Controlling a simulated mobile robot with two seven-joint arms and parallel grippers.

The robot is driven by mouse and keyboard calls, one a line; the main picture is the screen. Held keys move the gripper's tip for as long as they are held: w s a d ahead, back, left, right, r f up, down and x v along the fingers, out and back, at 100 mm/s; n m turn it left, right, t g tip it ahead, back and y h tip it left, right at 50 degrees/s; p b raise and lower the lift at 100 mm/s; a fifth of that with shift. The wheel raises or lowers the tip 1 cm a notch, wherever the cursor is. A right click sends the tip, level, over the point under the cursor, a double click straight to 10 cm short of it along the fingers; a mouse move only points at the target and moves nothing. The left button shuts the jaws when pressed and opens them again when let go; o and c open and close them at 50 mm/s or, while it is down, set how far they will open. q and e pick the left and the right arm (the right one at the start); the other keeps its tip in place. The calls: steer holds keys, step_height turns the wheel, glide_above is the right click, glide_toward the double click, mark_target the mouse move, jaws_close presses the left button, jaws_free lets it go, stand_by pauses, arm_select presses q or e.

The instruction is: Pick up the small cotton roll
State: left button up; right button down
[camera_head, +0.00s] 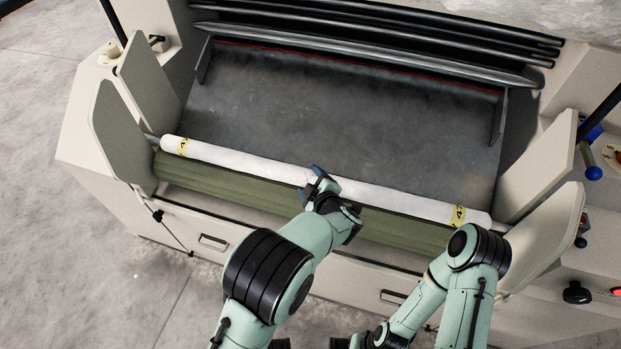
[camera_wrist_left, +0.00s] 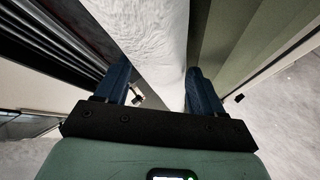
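The cotton roll (camera_head: 245,162) is a long white cylinder with yellow bands marked 47 near its ends. It lies across the front of the machine, along a green ribbed roller. My left gripper (camera_head: 313,184) is at the middle of the roll, its blue fingers over it. In the left wrist view the white roll (camera_wrist_left: 160,45) runs between the two spread fingers of the left gripper (camera_wrist_left: 161,88). The right finger is close to the roll's edge; a gap shows on the left. My right arm is bent at lower right, and its gripper is out of sight.
The green roller (camera_head: 220,187) lies just in front of the roll. Cream side plates (camera_head: 120,135) stand at both ends. A grey metal bed (camera_head: 340,110) lies behind, with dark bars (camera_head: 390,30) above it. Open concrete floor (camera_head: 60,240) is at left.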

arm_select(q)
steer(key=c, duration=0.5)
steer(key=shift+r, duration=0.15)
jaws_close()
